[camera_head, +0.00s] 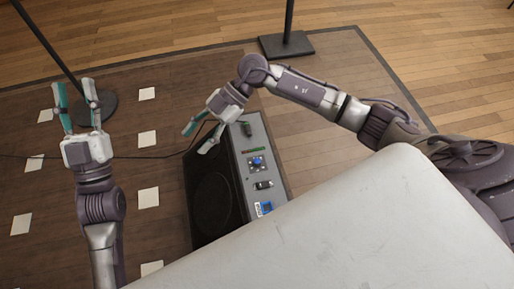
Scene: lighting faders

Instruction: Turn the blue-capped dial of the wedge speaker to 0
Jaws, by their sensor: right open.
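The wedge speaker (211,205) stands on the dark floor area, with a black grille and a grey panel along its right side. The blue-capped dial (257,161) sits around the middle of that panel; its setting is too small to read. My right gripper (196,138) is open over the far end of the speaker, beyond the dial and to its left, apart from it. My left gripper (74,95) is off to the left of the speaker, pointing away, with its fingers apart and nothing between them.
Other fittings on the panel are a dark one (263,185) and a blue socket (264,208). A cable runs left from the speaker. Stand bases (287,45) and (97,108) rest on the floor. White squares (148,139) lie at left. My pale body covers the lower right.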

